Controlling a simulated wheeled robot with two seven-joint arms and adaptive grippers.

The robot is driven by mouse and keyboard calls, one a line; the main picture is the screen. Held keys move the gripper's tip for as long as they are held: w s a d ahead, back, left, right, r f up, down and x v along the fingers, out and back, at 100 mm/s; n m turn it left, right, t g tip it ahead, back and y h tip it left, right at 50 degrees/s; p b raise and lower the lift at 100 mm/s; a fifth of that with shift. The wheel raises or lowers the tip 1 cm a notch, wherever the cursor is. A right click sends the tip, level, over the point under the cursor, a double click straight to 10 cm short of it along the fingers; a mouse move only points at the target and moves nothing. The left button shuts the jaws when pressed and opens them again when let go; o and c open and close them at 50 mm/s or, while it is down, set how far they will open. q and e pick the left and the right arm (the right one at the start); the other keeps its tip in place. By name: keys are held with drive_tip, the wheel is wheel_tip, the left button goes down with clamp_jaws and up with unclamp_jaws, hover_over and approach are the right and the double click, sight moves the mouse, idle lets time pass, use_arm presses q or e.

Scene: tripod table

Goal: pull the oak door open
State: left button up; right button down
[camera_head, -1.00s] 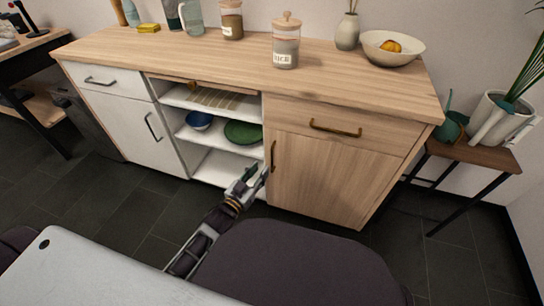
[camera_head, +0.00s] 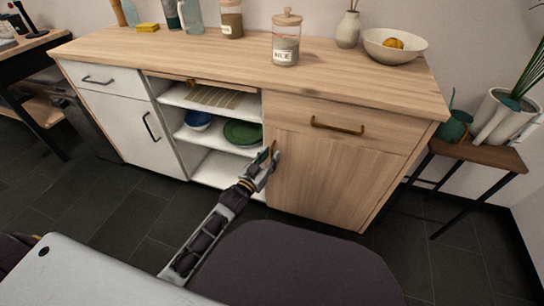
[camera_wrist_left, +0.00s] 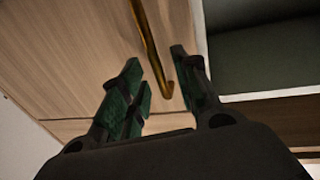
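The oak door (camera_head: 325,182) is the wood-grained lower right front of the cabinet and looks shut. Its upright brass handle (camera_head: 274,151) is near the door's left edge, partly behind my left gripper (camera_head: 266,163). In the left wrist view the door (camera_wrist_left: 80,60) fills the upper left, and the handle (camera_wrist_left: 152,45) runs down between the two open fingers of the left gripper (camera_wrist_left: 160,85). The fingers stand apart on either side of the handle, with gaps visible. My right gripper is not in view.
Open shelves (camera_head: 208,135) with a green plate (camera_head: 243,132) and a blue bowl (camera_head: 198,120) are left of the door. An oak drawer (camera_head: 340,124) is above it. A side table (camera_head: 478,153) with pots stands at the right.

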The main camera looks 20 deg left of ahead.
use_arm(q)
drive_tip(key=shift+x, duration=1)
clamp_jaws()
